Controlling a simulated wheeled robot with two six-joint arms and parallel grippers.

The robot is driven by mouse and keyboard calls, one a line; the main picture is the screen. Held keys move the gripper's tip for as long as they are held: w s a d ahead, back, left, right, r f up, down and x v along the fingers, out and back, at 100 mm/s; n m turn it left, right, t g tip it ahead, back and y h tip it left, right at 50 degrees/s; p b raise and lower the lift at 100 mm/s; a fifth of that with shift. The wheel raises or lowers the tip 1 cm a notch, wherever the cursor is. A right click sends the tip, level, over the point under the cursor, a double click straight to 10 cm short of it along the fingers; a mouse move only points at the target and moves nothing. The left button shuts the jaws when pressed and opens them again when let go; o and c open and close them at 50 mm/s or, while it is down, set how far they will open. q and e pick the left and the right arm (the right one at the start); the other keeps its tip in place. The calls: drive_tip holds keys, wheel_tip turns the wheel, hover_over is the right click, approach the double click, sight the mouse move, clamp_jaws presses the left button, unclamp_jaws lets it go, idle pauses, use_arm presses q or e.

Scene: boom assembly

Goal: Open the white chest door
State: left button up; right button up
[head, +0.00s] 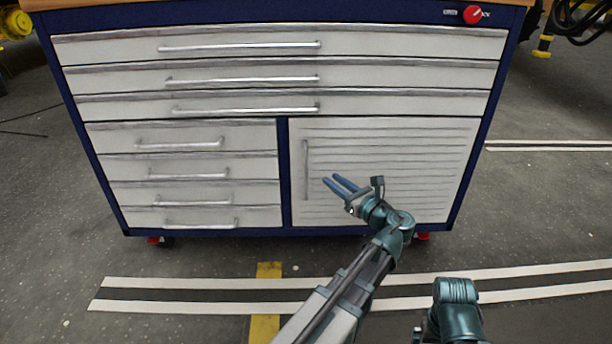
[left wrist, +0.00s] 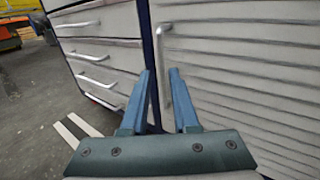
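The white chest door (head: 400,190) has horizontal slats and is closed, at the lower right of the blue-framed chest. Its upright bar handle (head: 306,170) is near the door's left edge. In the left wrist view the handle (left wrist: 161,50) shows above and between the fingers, with its lower end partly hidden by them. My left gripper (head: 331,180) is open and empty, in front of the door just right of the handle in the head view. In the left wrist view its two blue fingers (left wrist: 160,75) stand apart. I cannot tell whether they touch the handle. My right gripper is not in view.
Wide drawers (head: 250,75) are above the door, and several small drawers (head: 190,175) are to its left. All look shut. Part of my other arm (head: 455,315) shows at the bottom. The floor (head: 540,220) right of the chest is clear. Cables (head: 585,20) lie at the top right.

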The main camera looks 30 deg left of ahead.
sight(307, 161)
use_arm(q)
drive_tip(key=x, duration=1.4)
drive_tip(key=shift+f, duration=0.1)
clamp_jaws()
drive_tip(key=shift+d, duration=0.1)
idle(1.2)
